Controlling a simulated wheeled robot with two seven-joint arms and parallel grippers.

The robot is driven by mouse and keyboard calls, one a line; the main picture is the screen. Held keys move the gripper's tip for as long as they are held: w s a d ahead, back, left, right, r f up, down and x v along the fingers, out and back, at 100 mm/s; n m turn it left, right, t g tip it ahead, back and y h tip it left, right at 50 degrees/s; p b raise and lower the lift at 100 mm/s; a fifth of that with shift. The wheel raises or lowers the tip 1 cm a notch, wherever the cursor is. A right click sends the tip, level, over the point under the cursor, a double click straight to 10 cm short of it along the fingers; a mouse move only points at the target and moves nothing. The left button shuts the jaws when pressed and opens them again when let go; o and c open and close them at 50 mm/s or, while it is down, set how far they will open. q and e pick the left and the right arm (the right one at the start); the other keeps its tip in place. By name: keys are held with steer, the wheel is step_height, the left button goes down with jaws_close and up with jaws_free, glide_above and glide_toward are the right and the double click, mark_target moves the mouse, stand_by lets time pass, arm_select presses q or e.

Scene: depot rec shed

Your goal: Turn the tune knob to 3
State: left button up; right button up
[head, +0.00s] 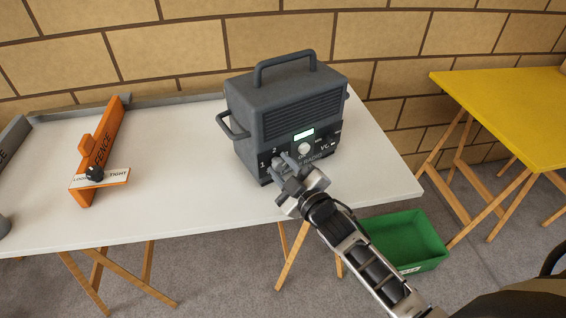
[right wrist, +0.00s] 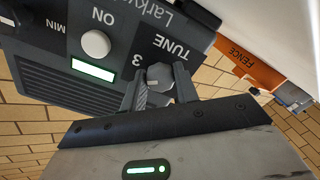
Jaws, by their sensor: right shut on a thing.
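The dark grey radio (head: 290,118) stands on the white table, its front panel facing me. In the right wrist view the radio (right wrist: 60,85) appears turned over, with the words TUNE and ON and a 3 readable. My right gripper (head: 281,164) reaches the lower left of the panel. Its fingers (right wrist: 158,84) are shut on the grey tune knob (right wrist: 160,73), one on each side. In the head view the gripper mostly hides this knob; 1 and 2 show beside it. I cannot tell clearly which number the knob points to. My left gripper is not in view.
A white round button (head: 304,149) and a lit display (head: 303,134) sit beside the tune knob. An orange fence (head: 104,150) with a black knob (head: 95,173) lies left on the white table (head: 180,200). A green crate (head: 408,241) is on the floor; a yellow table (head: 510,105) stands right.

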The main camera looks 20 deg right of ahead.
steer(key=m+p, duration=0.2)
steer(key=m, duration=0.3)
steer(key=shift+m, duration=0.4)
stand_by(0.4)
steer(key=o, duration=1)
steer(key=shift+c, duration=0.2)
steer(key=shift+s, duration=0.1)
steer(key=s+d, duration=0.2)
steer(key=s, duration=1.3)
steer(key=shift+s, duration=0.35)
